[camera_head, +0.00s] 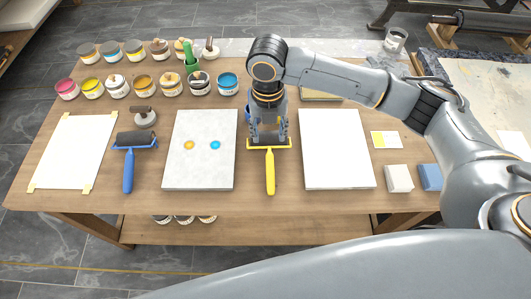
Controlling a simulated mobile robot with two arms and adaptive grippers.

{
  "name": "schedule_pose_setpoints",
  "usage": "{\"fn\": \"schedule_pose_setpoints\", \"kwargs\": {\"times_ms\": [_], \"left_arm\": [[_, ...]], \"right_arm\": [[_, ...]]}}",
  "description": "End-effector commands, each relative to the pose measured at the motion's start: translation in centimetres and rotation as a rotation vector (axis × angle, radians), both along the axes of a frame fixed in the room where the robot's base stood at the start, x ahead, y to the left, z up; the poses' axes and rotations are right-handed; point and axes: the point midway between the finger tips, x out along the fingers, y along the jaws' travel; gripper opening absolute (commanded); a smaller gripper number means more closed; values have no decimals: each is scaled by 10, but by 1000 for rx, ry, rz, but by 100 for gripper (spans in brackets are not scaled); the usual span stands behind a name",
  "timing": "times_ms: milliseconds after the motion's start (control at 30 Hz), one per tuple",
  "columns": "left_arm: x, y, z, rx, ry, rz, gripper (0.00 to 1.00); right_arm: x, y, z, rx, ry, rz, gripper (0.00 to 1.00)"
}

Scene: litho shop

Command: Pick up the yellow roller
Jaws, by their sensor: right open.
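The yellow roller (270,172) lies on the wooden table between the grey slab and a white board. Its yellow handle points toward the table's front edge. My right gripper (268,136) points down over the roller's head end and hides most of the drum. Its fingers are apart, one on each side of the roller's middle. I cannot tell whether they touch it. My left gripper does not show.
A blue roller (129,170) lies at the left. The grey slab (201,165) bears an orange and a blue dot. The white board (336,165) is at the right, with a white block (398,178) and a blue block (429,176) beyond it. Several ink pots (145,83) stand at the back left.

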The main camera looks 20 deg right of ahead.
Motion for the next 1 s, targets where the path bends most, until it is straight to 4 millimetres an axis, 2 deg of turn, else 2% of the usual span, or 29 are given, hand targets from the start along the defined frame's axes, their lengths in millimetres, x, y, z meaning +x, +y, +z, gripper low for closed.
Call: {"fn": "schedule_pose_setpoints", "kwargs": {"times_ms": [200,333,467,600,700,900,1000], "left_arm": [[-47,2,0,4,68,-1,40],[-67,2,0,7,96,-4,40],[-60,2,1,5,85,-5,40],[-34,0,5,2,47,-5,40],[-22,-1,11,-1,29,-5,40],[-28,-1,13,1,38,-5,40],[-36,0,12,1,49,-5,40]], "right_arm": [[-3,-1,-43,-2,6,-1,48],[-2,0,-65,1,3,-1,48],[-2,-1,-77,0,1,-1,48],[-4,-1,-86,-1,1,-1,48],[-8,0,-99,-1,3,-2,48],[-9,0,-127,0,1,-1,48],[-9,0,-132,0,-1,1,48]]}}
